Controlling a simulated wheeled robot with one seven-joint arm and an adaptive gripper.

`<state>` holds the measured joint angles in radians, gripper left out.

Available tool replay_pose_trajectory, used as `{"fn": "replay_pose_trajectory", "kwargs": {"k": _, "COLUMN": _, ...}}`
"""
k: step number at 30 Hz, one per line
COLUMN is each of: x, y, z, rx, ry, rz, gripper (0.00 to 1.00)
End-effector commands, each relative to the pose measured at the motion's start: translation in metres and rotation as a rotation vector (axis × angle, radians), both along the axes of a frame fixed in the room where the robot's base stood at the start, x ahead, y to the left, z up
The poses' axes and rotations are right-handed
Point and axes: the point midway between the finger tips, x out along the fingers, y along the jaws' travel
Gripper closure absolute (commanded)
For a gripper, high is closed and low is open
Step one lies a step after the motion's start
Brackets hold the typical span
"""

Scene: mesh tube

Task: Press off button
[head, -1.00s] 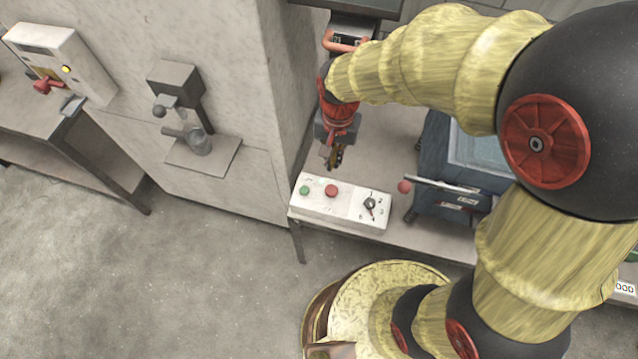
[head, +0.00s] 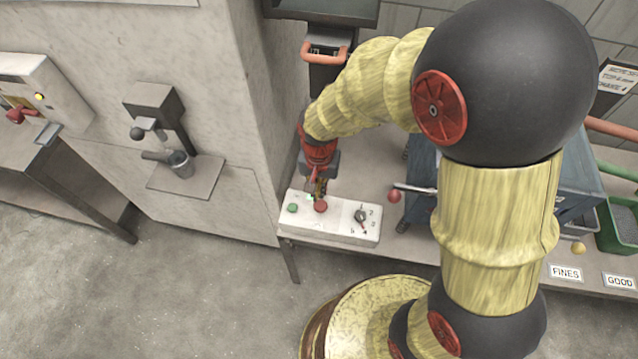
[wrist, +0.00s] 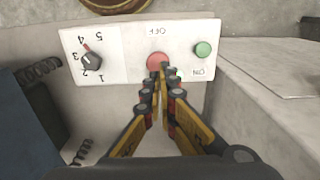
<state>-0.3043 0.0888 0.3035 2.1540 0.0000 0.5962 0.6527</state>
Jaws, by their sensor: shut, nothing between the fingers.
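A white control box (head: 338,228) lies on the grey bench in the head view. It carries a green button (head: 292,208), a red button (head: 320,206) and a dial (head: 361,216). In the wrist view the red button (wrist: 158,62) sits by the label OFF, and the green button (wrist: 203,49) sits by the label ON. My gripper (head: 318,192) is shut and empty, pointing down at the red button. In the wrist view its fingertips (wrist: 163,70) overlap the red button's lower edge; I cannot tell whether they touch it. A small green-lit spot shows beside the fingertips.
A blue machine with a red-knobbed lever (head: 394,195) stands right of the box. A concrete wall block (head: 215,90) rises close on the left. A green bin (head: 617,228) and labels FINES and GOOD are at the right. Coiled springs (wrist: 40,75) show in the wrist view.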

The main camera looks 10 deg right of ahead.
Motion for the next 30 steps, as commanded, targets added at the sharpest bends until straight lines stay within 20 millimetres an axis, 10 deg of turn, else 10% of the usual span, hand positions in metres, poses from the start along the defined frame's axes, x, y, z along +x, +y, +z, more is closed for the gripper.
{"fn": "replay_pose_trajectory", "kwargs": {"k": 9, "x": 0.000, "y": 0.000, "z": -0.048, "rx": 0.000, "ry": 0.000, "rz": 0.000, "gripper": 1.00}}
{"fn": "replay_pose_trajectory", "kwargs": {"k": 30, "x": 0.000, "y": 0.000, "z": -0.075, "rx": -0.001, "ry": 0.001, "rz": 0.000, "gripper": 1.00}}
